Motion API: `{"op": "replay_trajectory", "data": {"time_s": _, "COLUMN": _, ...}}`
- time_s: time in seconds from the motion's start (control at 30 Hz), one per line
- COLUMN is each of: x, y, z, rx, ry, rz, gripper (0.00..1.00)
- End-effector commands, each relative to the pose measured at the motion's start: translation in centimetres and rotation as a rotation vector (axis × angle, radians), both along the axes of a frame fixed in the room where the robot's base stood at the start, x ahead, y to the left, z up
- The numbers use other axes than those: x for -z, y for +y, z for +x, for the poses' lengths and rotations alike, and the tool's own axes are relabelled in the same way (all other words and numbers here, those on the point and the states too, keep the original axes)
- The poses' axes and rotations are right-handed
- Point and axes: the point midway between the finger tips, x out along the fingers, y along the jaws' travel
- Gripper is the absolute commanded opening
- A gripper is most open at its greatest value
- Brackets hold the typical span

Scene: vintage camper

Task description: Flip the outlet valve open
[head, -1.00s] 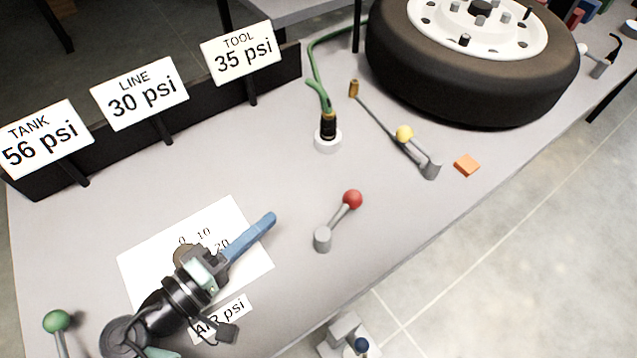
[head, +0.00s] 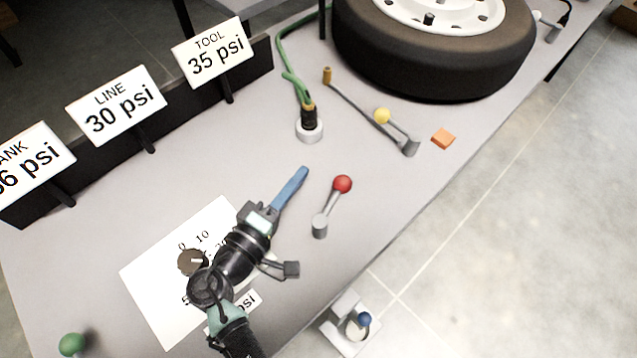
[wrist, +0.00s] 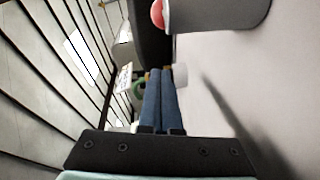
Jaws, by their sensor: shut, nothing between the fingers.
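A lever with a red ball (head: 342,184) rises at a slant from a short grey post (head: 320,228) on the bench; it appears to be the outlet valve, though no label on it shows. In the wrist view the red ball (wrist: 158,14) and the large grey post (wrist: 215,14) are at the top, close by. My gripper (head: 305,170) has long blue fingers pressed together and empty. In the head view its tips are just left of the red ball, with a gap between. The tips also show in the wrist view (wrist: 160,72).
A dark dial (head: 192,262) sits on a white scale sheet (head: 150,275) under my arm. A green ball knob (head: 72,344) is lower left. Beyond are a hose fitting (head: 309,130), a yellow-ball lever (head: 382,116), an orange block (head: 443,138) and a tyre (head: 430,60). Signs read LINE 30, TOOL 35 psi.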

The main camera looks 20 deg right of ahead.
Motion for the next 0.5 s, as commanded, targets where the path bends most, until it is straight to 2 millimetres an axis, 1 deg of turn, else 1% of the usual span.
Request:
{"op": "replay_trajectory", "data": {"time_s": 0.03, "x": 0.1, "y": -0.8, "z": -0.2, "rx": 0.004, "ry": 0.003, "rz": 0.000, "gripper": 0.00}}
{"op": "replay_trajectory", "data": {"time_s": 0.1, "x": 0.3, "y": -1.6, "z": -1.1, "rx": 0.004, "ry": 0.004, "rz": -0.001, "gripper": 0.00}}
{"op": "replay_trajectory", "data": {"time_s": 0.2, "x": 0.5, "y": -2.4, "z": -1.8, "rx": 0.002, "ry": 0.002, "rz": 0.000, "gripper": 0.00}}
{"op": "replay_trajectory", "data": {"time_s": 0.33, "x": 0.7, "y": -3.1, "z": -2.3, "rx": 0.001, "ry": 0.001, "rz": 0.000, "gripper": 0.00}}
{"op": "replay_trajectory", "data": {"time_s": 0.5, "x": 0.8, "y": -3.2, "z": -2.5, "rx": 0.001, "ry": 0.001, "rz": 0.000, "gripper": 0.00}}
